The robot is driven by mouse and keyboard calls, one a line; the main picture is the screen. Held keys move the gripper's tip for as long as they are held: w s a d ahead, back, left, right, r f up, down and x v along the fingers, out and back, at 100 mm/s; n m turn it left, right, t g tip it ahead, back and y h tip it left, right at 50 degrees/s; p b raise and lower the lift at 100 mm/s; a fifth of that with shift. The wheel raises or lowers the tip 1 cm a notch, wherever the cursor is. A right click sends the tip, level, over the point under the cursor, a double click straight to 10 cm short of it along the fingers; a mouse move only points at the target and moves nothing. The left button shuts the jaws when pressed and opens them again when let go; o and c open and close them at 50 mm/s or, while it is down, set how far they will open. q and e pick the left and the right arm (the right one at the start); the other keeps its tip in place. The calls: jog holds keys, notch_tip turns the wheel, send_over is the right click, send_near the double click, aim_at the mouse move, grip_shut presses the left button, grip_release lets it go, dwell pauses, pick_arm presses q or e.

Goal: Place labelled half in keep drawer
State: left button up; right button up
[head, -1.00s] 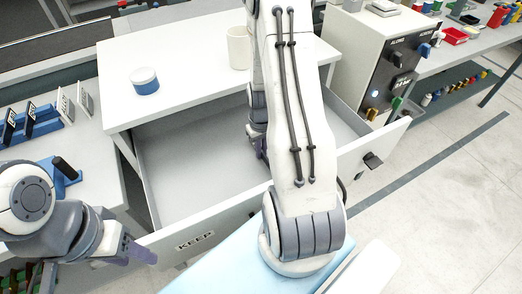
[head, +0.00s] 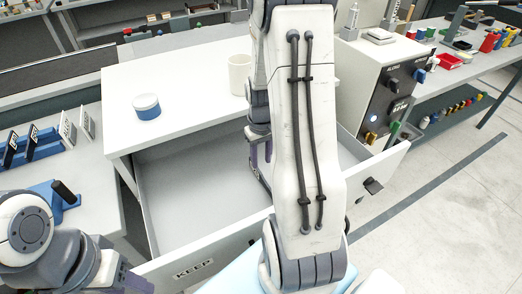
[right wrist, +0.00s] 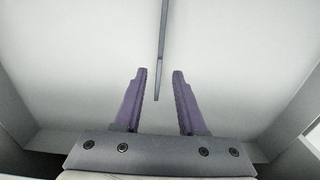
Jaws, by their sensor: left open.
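The keep drawer (head: 195,185) is pulled out under the white cabinet top, with a KEEP label (head: 193,269) on its front. My right gripper (head: 262,172) reaches down into the drawer, partly hidden behind my right arm. In the right wrist view its purple fingers (right wrist: 160,72) are apart. A thin grey strip (right wrist: 161,40), seen nearly edge-on, runs from the top edge to between the fingers, with a gap on each side. It seems to be the specimen half; no label shows. My left gripper (head: 138,283) is open at the lower left, outside the drawer front.
A blue-and-white round tub (head: 146,107) and a cream cup (head: 239,75) stand on the cabinet top. A control box (head: 378,90) stands to the right. Blue racks (head: 40,150) and a blue fixture with a black handle (head: 62,197) are on the left bench.

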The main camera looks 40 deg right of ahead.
aim_at(261, 174)
jog(key=s+a+r+n, duration=0.1)
jog(key=a+r+n, duration=0.3)
jog(key=a, duration=0.6)
jog(key=s+a+r+n, duration=0.1)
jog(key=a+r, duration=0.5)
jog(key=a, duration=0.5)
jog(key=s+a+n, duration=0.1)
jog(key=s+a, duration=0.2)
jog(key=s, duration=0.1)
jog(key=s+a+r+n, duration=0.1)
jog(key=s+a+n, duration=0.1)
jog(key=s+a, duration=0.1)
jog(key=s+a+r+n+y, duration=0.1)
jog(key=s+a+n, duration=0.1)
jog(key=s, duration=0.3)
jog(key=shift+s+a, duration=0.3)
jog(key=shift+a, duration=0.55)
